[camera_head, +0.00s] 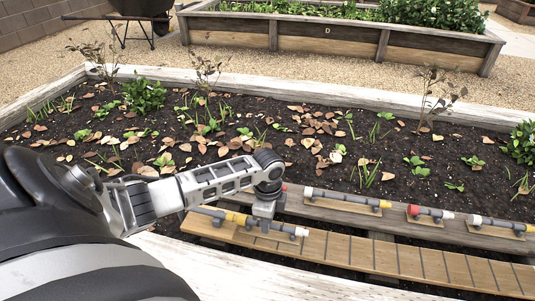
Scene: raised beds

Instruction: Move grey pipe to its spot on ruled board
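The ruled board (400,262) is a long light-wood plank with dark cross lines, running along the front of the soil bed. A grey pipe with a yellow band (236,217) lies lengthwise over the board's left end; whether it rests there or is slightly raised is unclear. My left gripper (264,222) points down at the middle of this pipe, its fingers at or around it. The fingers are small and partly merge with the pipe, so their opening cannot be made out. My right gripper is not in view.
Behind the board, a weathered plank (385,217) carries a white-and-grey pipe with a yellow end (345,199), a red-ended pipe (430,212) and another grey-and-yellow pipe (497,224), on small wooden bases. A red bit shows behind my gripper. Leafy soil lies beyond. The board's right stretch is clear.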

